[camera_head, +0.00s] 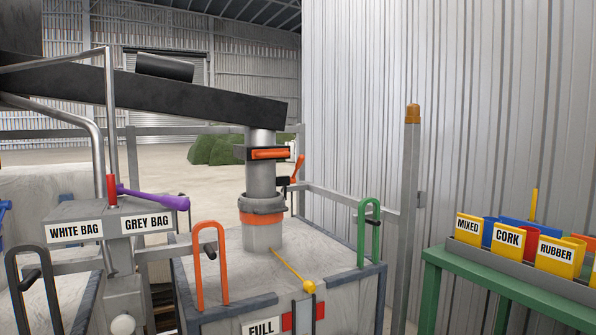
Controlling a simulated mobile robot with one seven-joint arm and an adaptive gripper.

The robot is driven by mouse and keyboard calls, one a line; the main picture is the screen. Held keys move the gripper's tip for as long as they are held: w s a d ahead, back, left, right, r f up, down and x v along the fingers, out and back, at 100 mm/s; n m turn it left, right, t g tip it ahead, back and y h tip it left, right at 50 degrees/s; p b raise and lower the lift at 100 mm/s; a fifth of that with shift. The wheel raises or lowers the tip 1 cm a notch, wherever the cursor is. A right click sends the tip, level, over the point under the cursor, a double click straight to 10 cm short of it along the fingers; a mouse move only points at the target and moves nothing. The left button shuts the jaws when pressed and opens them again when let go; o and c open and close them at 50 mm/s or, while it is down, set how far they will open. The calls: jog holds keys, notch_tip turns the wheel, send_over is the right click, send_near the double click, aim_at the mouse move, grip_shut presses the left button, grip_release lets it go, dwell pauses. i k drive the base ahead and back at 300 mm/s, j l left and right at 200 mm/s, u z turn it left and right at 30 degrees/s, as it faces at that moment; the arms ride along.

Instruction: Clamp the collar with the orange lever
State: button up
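A grey metal spout (260,180) comes down from the end of a dark conveyor into the neck of a pale bag (262,237). A dark grey collar (262,205) rings the spout's lower end, with an orange band (262,218) just below it. An orange lever (298,168) stands up, tilted, at the right of the spout on a small black bracket (284,185). I cannot tell whether the collar is clamped. Higher up, a black frame holds an orange bar (269,154) across the spout. My gripper is not in view.
An orange loop handle (211,265) and a green one (369,232) stand on the bag frame. A purple lever (154,198) is at left. A grey post (405,215) and green table (433,300) are at right.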

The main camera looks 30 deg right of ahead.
aim_at(300, 158)
jog(key=i+l+z, duration=0.85)
jog(key=i+z, duration=0.25)
jog(key=i+j, duration=0.7)
jog(key=i, duration=0.25)
